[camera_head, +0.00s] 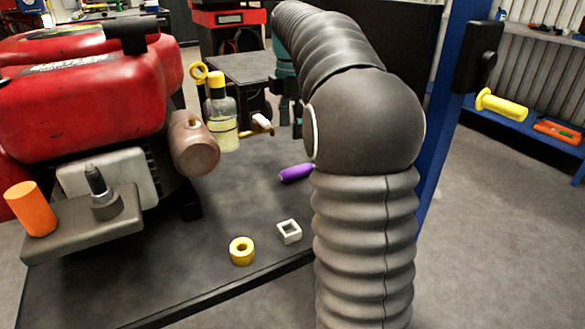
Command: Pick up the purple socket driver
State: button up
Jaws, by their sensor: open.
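The purple socket driver (296,173) lies on the dark work table (215,215). Its purple handle shows in the head view, just left of my grey ribbed arm. Its right end is hidden behind my arm, so I cannot see its tip. My gripper is not in view.
A red engine (85,95) with a brown muffler (194,143) fills the left. A yellow ring (242,251) and a white square piece (289,231) lie near the table's front edge. A clear bottle (222,115) stands behind. A blue post (452,90) rises right of my arm.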

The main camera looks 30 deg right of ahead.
aim_at(292, 169)
jog(key=shift+n, duration=0.3)
jog(key=f, duration=0.4)
jog(key=f+b, duration=0.1)
jog(key=f, duration=0.4)
jog(key=w+f, duration=0.1)
jog(key=f, duration=0.4)
jog(key=shift+d+b, duration=0.35)
jog(key=shift+r, duration=0.1)
grip_shut()
